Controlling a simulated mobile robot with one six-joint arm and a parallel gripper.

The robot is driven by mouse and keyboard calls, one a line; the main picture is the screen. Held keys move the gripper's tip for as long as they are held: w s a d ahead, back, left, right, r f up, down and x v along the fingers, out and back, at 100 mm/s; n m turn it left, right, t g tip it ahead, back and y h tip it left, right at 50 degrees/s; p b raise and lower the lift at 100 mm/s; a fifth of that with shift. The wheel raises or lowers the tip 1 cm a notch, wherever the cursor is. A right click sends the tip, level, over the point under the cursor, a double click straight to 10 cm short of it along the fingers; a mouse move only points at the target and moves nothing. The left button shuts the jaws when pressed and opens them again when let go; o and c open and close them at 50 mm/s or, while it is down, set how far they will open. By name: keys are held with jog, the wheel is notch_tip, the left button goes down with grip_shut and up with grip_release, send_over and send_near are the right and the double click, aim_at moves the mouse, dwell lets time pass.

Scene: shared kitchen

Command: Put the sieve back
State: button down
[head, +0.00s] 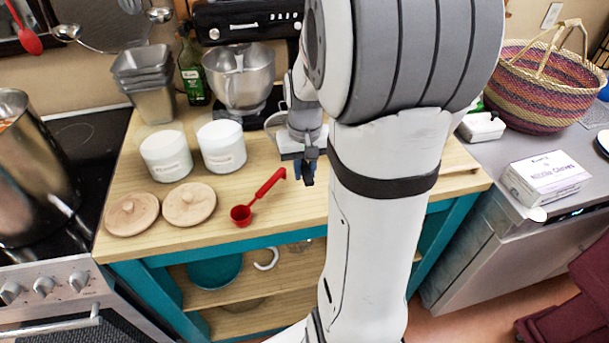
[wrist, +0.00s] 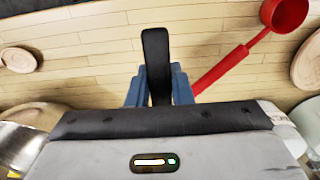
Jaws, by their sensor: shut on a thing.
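My gripper (head: 303,172) is over the wooden worktop, to the right of the white canisters. In the wrist view its blue fingers (wrist: 158,88) are shut on a flat black handle (wrist: 156,50), which sticks out past the fingertips over the boards. I take this as the sieve's handle. The sieve's bowl and mesh do not show clearly in either view; my arm hides much of that area in the head view.
A red scoop (head: 241,214) lies left of my gripper, near two wooden lids (head: 190,204) and two white canisters (head: 221,147). A stand mixer bowl (head: 240,78) is behind. Ladles (head: 158,14) hang on the wall, and a steel pot (head: 30,165) stands on the stove.

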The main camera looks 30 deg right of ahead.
jog(key=shift+f, duration=1.95)
jog(key=c, duration=1.3)
grip_release()
jog(key=shift+r, duration=0.1)
